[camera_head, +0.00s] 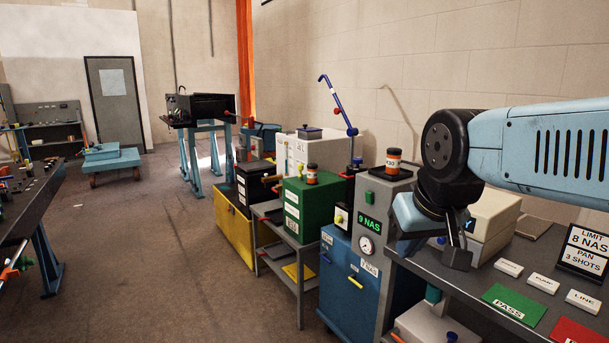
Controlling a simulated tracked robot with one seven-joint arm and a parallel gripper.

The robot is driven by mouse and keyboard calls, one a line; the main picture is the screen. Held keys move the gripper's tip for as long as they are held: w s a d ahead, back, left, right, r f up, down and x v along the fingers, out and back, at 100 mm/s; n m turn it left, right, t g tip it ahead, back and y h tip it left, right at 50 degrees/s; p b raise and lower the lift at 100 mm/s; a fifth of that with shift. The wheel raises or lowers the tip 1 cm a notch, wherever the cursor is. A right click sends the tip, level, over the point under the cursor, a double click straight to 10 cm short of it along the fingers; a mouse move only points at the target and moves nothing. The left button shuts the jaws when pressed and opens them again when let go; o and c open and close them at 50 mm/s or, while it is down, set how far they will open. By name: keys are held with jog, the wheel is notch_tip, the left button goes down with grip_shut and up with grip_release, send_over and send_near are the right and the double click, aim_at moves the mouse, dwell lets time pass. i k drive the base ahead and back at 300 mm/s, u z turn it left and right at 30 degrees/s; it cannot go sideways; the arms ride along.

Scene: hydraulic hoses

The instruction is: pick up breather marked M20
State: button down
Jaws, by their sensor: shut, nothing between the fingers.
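Two small dark-capped canisters with orange bands, possibly breathers, are in view. One canister (394,160) stands upright on the grey machine with the "9 NAS" display; its label is too small to read surely. The other canister (312,174) stands upright on the green box; its marking is also unreadable. I cannot tell whether either is marked M20. My gripper (457,258) hangs at the right, fingers pointing down, over the near part of the grey bench. It is shut and empty, apart from both canisters.
The grey bench (484,284) carries white label blocks, a green PASS card (515,303), a red card (577,332) and a black limit sign (585,250). Open floor (150,260) lies left of centre.

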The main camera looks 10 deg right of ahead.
aim_at(311, 171)
jog(key=z, duration=0.15)
jog(key=k, duration=0.6)
jog(key=u, duration=0.55)
jog(key=i, duration=1.1)
jog(key=u, duration=0.7)
jog(key=i, duration=1.1)
jog(key=z, duration=0.45)
jog(key=i, duration=1.1)
jog(key=z, duration=0.55)
